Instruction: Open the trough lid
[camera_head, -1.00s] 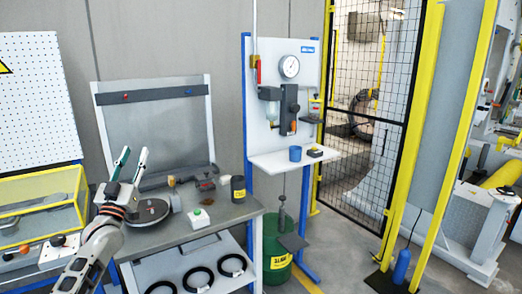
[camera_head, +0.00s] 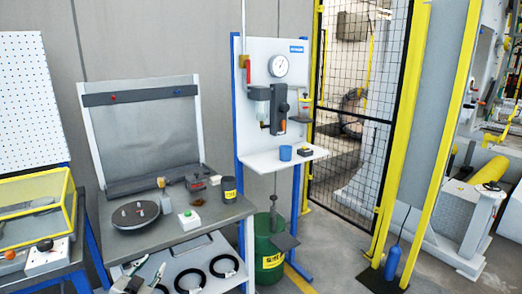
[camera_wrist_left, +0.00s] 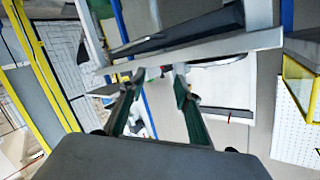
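No part is plainly marked as a trough. A box with a yellow frame and clear panels (camera_head: 35,208) stands at the left edge in the head view and may be the trough with its lid; its top looks closed. Part of its yellow frame shows at the right edge of the left wrist view (camera_wrist_left: 297,82). My left gripper (camera_head: 151,266) is low in the head view, in front of the workbench and to the right of the box, apart from it. Its fingers are spread and empty, also in the left wrist view (camera_wrist_left: 158,80). My right gripper is not in view.
Black rings (camera_head: 190,280) lie on the shelf below. A green bin (camera_head: 269,245) stands right. A control box (camera_head: 45,257) sits before the yellow-framed box.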

